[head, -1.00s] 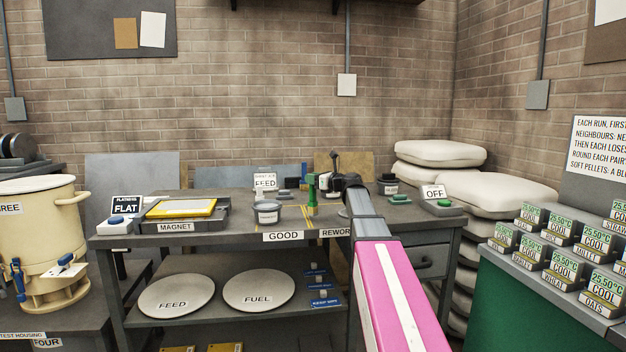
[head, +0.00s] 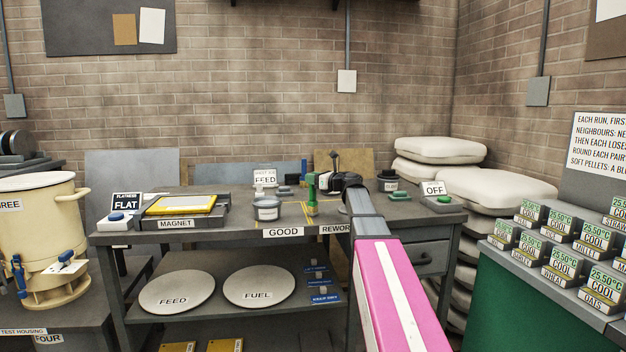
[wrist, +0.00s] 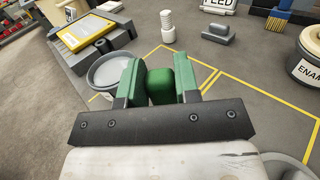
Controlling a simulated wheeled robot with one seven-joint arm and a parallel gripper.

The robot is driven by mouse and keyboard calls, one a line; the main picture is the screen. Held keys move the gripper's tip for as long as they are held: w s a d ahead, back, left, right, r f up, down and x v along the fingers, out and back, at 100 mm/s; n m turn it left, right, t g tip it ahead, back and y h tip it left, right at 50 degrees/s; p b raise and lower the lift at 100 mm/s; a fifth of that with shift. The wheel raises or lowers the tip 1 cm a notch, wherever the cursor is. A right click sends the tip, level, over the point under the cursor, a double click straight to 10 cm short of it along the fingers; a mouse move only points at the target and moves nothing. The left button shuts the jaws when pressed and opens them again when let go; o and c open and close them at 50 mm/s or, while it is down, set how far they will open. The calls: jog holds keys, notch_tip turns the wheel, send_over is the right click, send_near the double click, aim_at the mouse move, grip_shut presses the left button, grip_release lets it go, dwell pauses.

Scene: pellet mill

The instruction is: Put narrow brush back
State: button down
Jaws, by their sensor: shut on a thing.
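A blue brush (wrist: 279,17) with tan bristles stands at the back right in the wrist view.
A grey pot (head: 267,210) stands just left of my gripper. The yellow-topped magnet tray (head: 181,206) is farther left. Taped bench surface (wrist: 225,75) beside the fingers is clear.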

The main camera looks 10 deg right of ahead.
jog(key=shift+f, duration=0.15)
grip_release()
dwell(0.4)
jog(key=shift+s+d, duration=0.1)
dwell(0.4)
jog(key=v, duration=0.8)
jog(key=shift+s+d, duration=0.25)
dwell(0.8)
